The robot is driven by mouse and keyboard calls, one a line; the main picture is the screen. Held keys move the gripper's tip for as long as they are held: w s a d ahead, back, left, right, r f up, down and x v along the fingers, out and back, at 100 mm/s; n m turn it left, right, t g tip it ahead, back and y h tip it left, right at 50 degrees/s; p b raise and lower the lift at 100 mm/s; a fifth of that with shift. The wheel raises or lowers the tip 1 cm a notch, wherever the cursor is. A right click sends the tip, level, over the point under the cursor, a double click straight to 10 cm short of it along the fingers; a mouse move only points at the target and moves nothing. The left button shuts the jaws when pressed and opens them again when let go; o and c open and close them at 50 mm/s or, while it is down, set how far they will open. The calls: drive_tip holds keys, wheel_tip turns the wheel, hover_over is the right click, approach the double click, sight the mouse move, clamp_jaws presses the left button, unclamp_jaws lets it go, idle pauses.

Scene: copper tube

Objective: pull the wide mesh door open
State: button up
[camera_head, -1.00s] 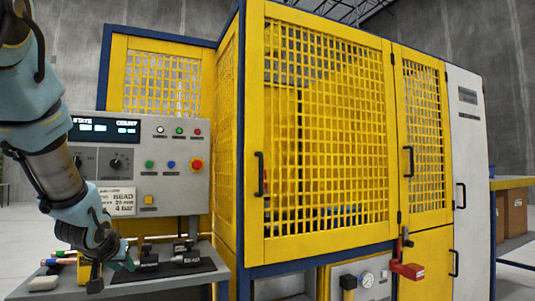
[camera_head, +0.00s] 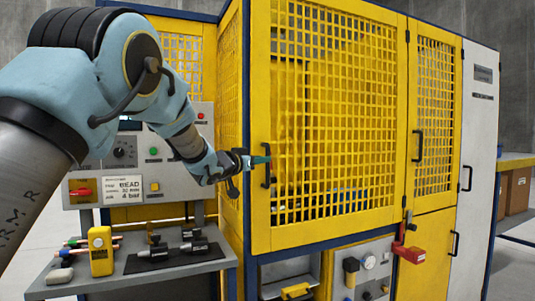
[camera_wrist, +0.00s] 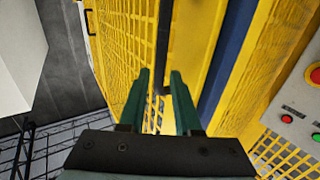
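The wide mesh door (camera_head: 395,150) is a yellow framed door with yellow grid, and it looks closed in its blue frame. Its black vertical bar handle (camera_head: 267,180) is at the door's left edge. My gripper (camera_head: 262,160) is at the upper part of this handle. In the wrist view my gripper (camera_wrist: 160,75) has two green fingers standing apart. The dark handle (camera_wrist: 163,45) runs down between their tips, with a small gap showing on each side. Whether a finger touches the bar cannot be told.
A narrower mesh door (camera_head: 434,115) with its own handle is to the right. A red padlock (camera_head: 411,253) hangs below. A grey control panel (camera_head: 130,160) and a bench (camera_head: 90,280) with tools and a yellow device (camera_head: 101,252) stand at the left.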

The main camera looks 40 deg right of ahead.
drive_tip(key=shift+p+x, duration=0.75)
drive_tip(key=shift+x, duration=1.6)
clamp_jaws()
